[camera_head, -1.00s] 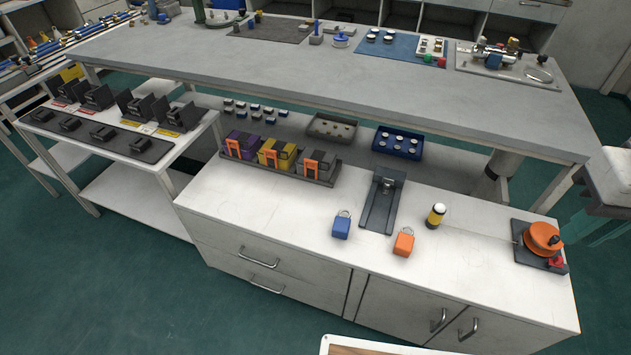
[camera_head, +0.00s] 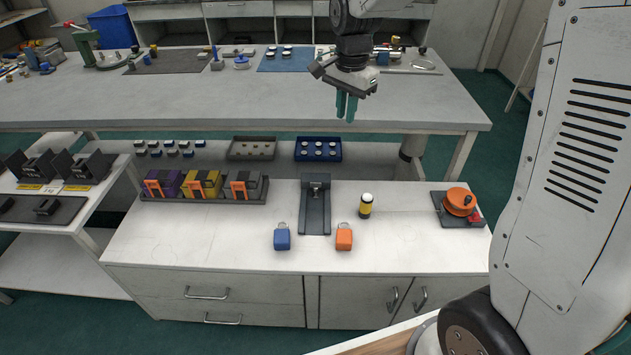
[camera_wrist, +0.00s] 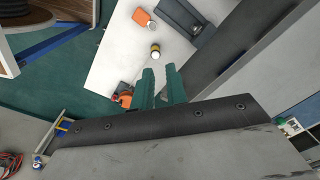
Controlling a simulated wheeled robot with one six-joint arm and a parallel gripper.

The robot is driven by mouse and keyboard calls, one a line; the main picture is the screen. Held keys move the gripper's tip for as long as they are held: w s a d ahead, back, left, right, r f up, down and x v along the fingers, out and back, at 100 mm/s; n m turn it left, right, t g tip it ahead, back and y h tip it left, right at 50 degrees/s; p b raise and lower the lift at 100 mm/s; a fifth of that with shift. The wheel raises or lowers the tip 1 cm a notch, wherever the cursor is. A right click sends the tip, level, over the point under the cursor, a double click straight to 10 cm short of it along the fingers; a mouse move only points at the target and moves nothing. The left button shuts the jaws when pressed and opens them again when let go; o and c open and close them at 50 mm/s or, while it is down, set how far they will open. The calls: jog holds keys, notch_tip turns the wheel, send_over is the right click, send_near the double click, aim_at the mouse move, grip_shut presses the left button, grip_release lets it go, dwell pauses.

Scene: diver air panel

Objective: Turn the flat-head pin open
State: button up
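My gripper (camera_head: 346,117) hangs in front of the back bench in the head view, fingers down and empty. In the wrist view its two teal fingers (camera_wrist: 160,69) stand apart with a narrow gap. No part is clearly recognisable as the flat-head pin. A fitting panel (camera_head: 408,68) lies on the back bench at the right, partly hidden by my arm. A dark upright-backed holder (camera_head: 315,212) with a small metal piece stands on the white cabinet, below and apart from my gripper.
The white cabinet (camera_head: 200,255) carries a blue padlock (camera_head: 282,238), an orange padlock (camera_head: 344,238), a yellow-black cylinder (camera_head: 366,207) and an orange reel (camera_head: 459,201). The back bench (camera_head: 200,105) has clear space along its front. Small trays stand on the shelf beneath it.

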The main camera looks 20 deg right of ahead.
jog(key=w+f+m, duration=0.3)
jog(key=w+f, duration=0.2)
jog(key=f, duration=0.4)
jog(key=w+a+f+m, duration=0.1)
jog(key=w+f+m, duration=0.2)
jog(key=w+f, duration=0.3)
jog(key=w+a+f+m, duration=0.1)
jog(key=w+f+m, duration=0.2)
jog(key=f, duration=1.1)
jog(key=shift+w+f+m+g, duration=0.15)
jog(key=shift+w+m+g, duration=0.2)
jog(key=shift+w, duration=1.15)
notch_tip(320, 180, down, 8)
jog(key=shift+r, duration=0.1)
grip_shut()
